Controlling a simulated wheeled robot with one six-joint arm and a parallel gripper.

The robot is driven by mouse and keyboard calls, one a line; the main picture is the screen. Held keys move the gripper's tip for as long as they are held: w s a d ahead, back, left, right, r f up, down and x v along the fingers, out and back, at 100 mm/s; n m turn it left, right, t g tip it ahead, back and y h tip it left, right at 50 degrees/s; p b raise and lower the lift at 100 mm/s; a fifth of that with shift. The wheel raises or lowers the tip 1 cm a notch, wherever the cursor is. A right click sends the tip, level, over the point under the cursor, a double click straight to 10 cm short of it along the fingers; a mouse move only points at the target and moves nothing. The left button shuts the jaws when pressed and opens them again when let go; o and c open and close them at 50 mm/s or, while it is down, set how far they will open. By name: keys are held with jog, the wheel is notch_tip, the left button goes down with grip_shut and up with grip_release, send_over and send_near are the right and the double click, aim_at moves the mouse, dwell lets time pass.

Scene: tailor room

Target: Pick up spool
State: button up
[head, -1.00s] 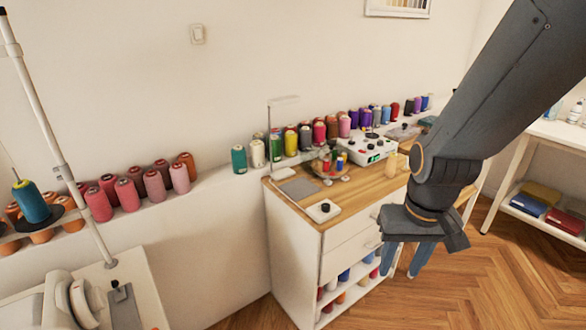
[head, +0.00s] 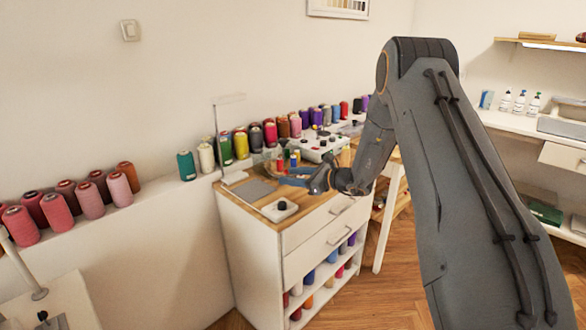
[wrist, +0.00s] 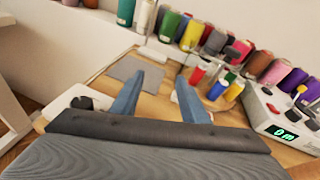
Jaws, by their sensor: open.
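Several small spools stand together on the wooden cabinet top: a red spool (wrist: 196,75), a blue spool (wrist: 218,89) and a yellow spool (wrist: 235,91). I cannot tell which one the task means. In the head view they are small and partly behind my gripper (head: 287,175), which is over the cabinet top. In the wrist view my gripper (wrist: 160,84) is open, its two blue fingers apart with nothing between them. The small spools are just beyond and right of the right finger.
A row of larger thread cones (head: 225,150) lines the wall ledge behind. The white control box (head: 318,148) with a display stands right of the small spools. A grey pad (head: 252,190) and a knob box (head: 279,209) lie on the cabinet top (head: 232,197).

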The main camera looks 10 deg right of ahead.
aim_at(295, 159)
jog(key=w+d+m+t, duration=0.1)
jog(key=w+d, duration=0.1)
jog(key=w+d+f+m+t+h, duration=0.1)
jog(key=w+d+m+t, duration=0.1)
jog(key=w+d, duration=0.1)
jog(key=w+d+m+t, duration=0.1)
jog(key=w+d+m, duration=0.1)
jog(key=shift+w+d+f+t+h+b, duration=0.15)
jog(key=shift+d+f+t+h+b, duration=0.15)
jog(key=shift+d+t+h+b, duration=0.1)
jog(key=shift+w+a, duration=0.1)
jog(key=shift+w, duration=0.25)
jog(key=shift+x, duration=0.9)
jog(key=shift+w+d+r+p+x, duration=0.1)
jog(key=shift+p+x, duration=0.15)
jog(key=shift+x, duration=0.6)
jog(key=shift+w+d+r+p+x, duration=0.15)
jog(key=shift+p+x, duration=0.15)
jog(key=shift+x, duration=0.6)
jog(key=shift+s+d+f+p+x, duration=0.1)
jog(key=shift+p+x, duration=0.15)
jog(key=shift+x, duration=0.6)
grip_shut()
